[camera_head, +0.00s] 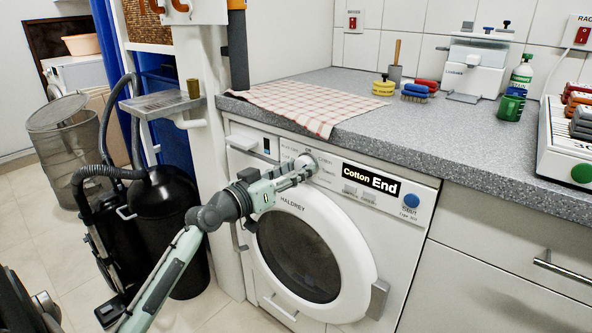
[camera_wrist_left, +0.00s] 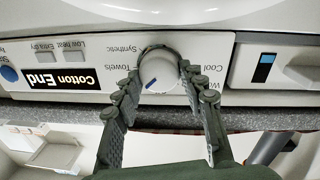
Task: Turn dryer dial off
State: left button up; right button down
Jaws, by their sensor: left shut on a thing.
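The dryer (camera_head: 338,212) stands under the grey counter, with its round door shut. Its white dial (camera_wrist_left: 158,76) sits on the control panel, with labels such as Towels, Synthetic and Cool around it. A blue mark on the dial points to the lower left in the left wrist view. My left gripper (camera_head: 303,168) reaches in from the left and is shut on the dial, one finger on each side. The fingers hide most of the dial in the head view. The display (camera_head: 371,178) reads "Cotton End". My right gripper is not in view.
A checked cloth (camera_head: 300,101) lies on the counter above the dryer. A black vacuum (camera_head: 166,205) and a mesh bin (camera_head: 66,140) are at the left. A drawer handle (camera_head: 565,270) sticks out at right.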

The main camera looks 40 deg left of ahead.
pick_arm(q)
jog(key=shift+n, duration=0.4)
jog(key=shift+r+n+p, duration=0.1)
jog(key=shift+n+p, duration=0.3)
jog(key=shift+n, duration=0.5)
jog(key=shift+n+p, duration=0.45)
jog(key=shift+n, duration=0.45)
jog(key=shift+a+n+t+p, duration=0.1)
jog(key=shift+n+t+p, duration=0.35)
jog(key=shift+n, duration=1.85)
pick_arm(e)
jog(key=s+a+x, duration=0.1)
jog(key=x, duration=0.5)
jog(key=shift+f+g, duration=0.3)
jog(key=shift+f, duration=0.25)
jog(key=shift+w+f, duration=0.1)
